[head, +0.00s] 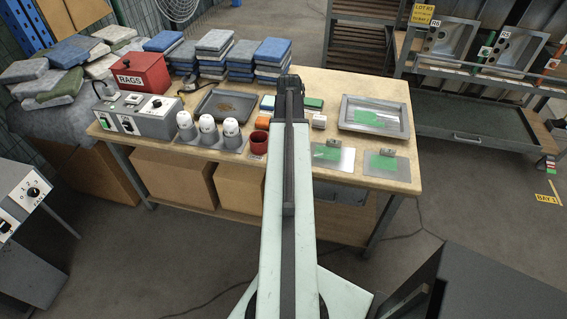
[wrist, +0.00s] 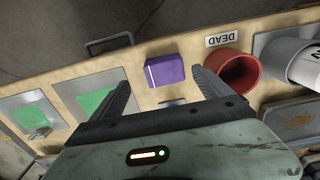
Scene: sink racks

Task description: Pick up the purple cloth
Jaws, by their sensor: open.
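The purple cloth (wrist: 165,70) is a small folded block with a pale stripe. It lies on the tan bench top in the wrist view. My gripper (wrist: 160,77) is open, with its two dark fingers apart and the cloth showing in the gap between and just beyond their tips. Nothing is held. Whether the fingers are level with the cloth or above it, I cannot tell. In the head view my arm covers the cloth and the fingertips.
A red cup (wrist: 240,70) stands close to one finger, beside a "DEAD" label (wrist: 223,39). Green-marked plates (wrist: 100,103) lie on the other side. In the head view, orange (head: 263,124) and green (head: 314,104) blocks flank my arm. A grey tray (head: 374,132) sits right.

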